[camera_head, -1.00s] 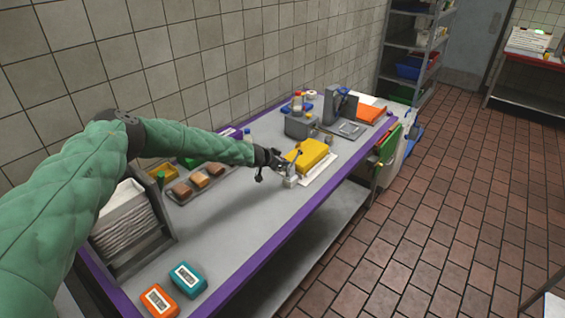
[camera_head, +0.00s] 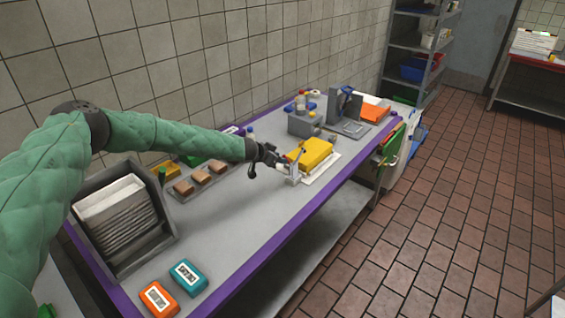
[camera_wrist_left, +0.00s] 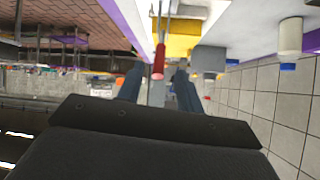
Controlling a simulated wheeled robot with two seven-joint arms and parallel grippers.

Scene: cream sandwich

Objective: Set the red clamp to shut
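The clamp (camera_head: 294,172) is a small grey metal fixture at the near end of a white board (camera_head: 328,166), beside a yellow block (camera_head: 311,152). In the left wrist view its red handle (camera_wrist_left: 159,62) shows just beyond and between my fingertips, with the yellow block (camera_wrist_left: 177,47) behind it. My left gripper (camera_head: 266,160) is just left of the clamp. In the left wrist view its two dark fingers (camera_wrist_left: 158,80) are apart, with nothing seen gripped. I cannot tell whether a finger touches the handle. The red of the handle is too small to make out in the head view. My right gripper is not in view.
A tray of brown blocks (camera_head: 201,178) lies under my left arm. A grey rack (camera_head: 120,220) stands at the near left. Teal (camera_head: 188,277) and orange (camera_head: 158,299) boxes lie in front. A grey machine (camera_head: 343,105) stands farther back. The table middle is clear.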

